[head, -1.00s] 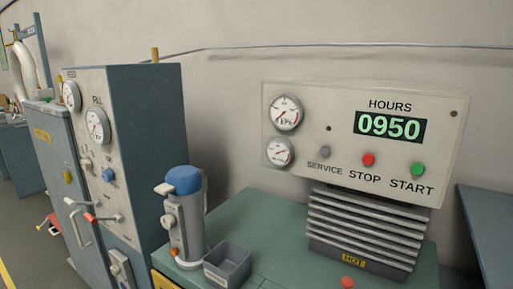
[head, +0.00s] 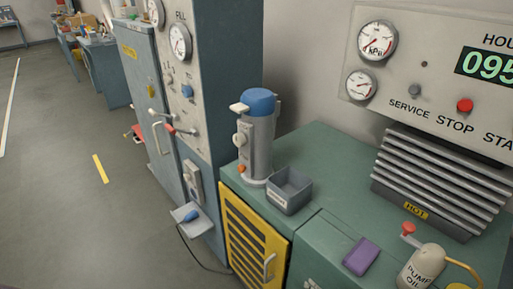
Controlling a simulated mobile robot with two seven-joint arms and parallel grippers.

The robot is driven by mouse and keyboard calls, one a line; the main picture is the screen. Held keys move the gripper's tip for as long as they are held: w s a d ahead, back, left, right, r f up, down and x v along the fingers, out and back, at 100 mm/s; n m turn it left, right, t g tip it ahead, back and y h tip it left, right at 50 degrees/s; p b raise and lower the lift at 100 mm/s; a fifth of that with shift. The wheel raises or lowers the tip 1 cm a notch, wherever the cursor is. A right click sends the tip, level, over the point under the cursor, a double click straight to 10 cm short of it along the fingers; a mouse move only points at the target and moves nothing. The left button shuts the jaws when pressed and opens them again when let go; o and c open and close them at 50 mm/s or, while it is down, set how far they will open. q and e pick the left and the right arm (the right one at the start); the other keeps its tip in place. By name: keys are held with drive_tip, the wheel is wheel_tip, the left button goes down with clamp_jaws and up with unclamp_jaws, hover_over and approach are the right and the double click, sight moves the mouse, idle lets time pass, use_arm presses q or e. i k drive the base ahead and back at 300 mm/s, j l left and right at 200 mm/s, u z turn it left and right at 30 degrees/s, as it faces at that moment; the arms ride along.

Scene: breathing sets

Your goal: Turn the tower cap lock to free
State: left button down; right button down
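The filter tower (head: 259,143) is a grey upright cylinder with a blue cap (head: 259,101) on top. It stands at the left end of the green bench in the head view. A cream lever (head: 239,107) sticks out to the left at the cap, and I take it to be the cap lock. Its marking cannot be read at this size. A pale knob and an orange knob (head: 241,168) are on the tower's front. Neither of my grippers shows in the head view.
A grey open bin (head: 289,190) stands right of the tower. A purple block (head: 361,256) and a pump oil bottle (head: 421,267) are nearer on the bench. A finned block marked HOT (head: 437,185) is at right. The fill cabinet (head: 215,62) stands left. Floor at left is clear.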

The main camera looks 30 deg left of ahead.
sight(239, 139)
drive_tip(key=k+j+u, duration=0.1)
drive_tip(key=j+u, duration=0.15)
drive_tip(key=u, duration=0.15)
drive_tip(key=k+j+u, duration=0.1)
drive_tip(key=j+u, duration=0.15)
drive_tip(key=u, duration=0.2)
